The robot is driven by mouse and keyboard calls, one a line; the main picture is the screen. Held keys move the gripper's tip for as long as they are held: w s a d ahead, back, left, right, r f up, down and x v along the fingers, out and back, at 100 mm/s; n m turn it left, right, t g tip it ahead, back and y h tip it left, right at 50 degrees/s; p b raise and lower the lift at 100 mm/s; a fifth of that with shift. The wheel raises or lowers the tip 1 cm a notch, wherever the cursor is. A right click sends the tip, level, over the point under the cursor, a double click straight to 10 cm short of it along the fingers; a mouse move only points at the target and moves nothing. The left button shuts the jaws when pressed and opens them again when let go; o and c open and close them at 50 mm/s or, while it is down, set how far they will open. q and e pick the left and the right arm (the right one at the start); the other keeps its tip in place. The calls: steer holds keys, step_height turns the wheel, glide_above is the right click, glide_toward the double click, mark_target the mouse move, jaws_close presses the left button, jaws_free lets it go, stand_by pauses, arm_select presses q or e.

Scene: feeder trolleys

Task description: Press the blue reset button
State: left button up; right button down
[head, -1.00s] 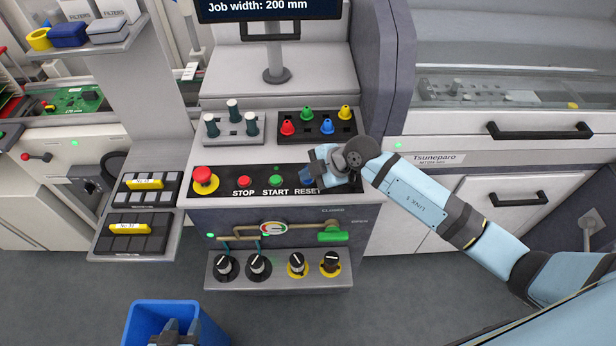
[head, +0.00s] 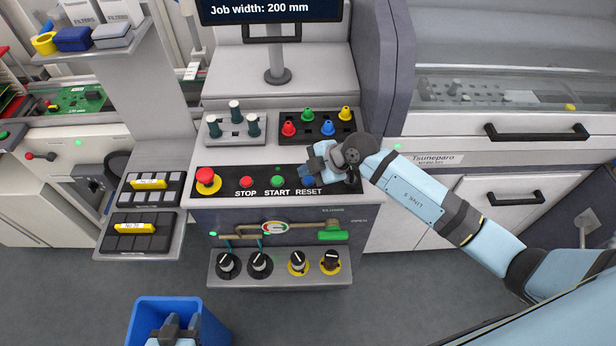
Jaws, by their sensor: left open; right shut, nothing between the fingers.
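The blue reset button (head: 307,181) is on the black strip of the control panel (head: 230,188), just above the RESET label and right of the green START button (head: 277,181). It is partly covered by my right gripper (head: 309,171), which comes in from the right in the head view. That gripper is shut and empty, with its fingertips right at the button; I cannot tell whether they touch it. My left gripper (head: 174,328) is open at the bottom edge, in front of or over a blue bin, and only partly in view.
A red STOP button (head: 246,182) and a red emergency knob (head: 207,178) sit further left. Behind are racks with grey pegs (head: 235,124) and coloured nozzles (head: 328,128). Below are a green-handled valve (head: 333,235) and several dials. The blue bin (head: 210,325) stands on the floor.

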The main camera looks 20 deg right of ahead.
mark_target(308, 181)
steer(key=shift+r+p, duration=2.4)
steer(key=shift+p, duration=0.05)
steer(key=shift+d+r, duration=0.1)
steer(key=shift+r, duration=0.05)
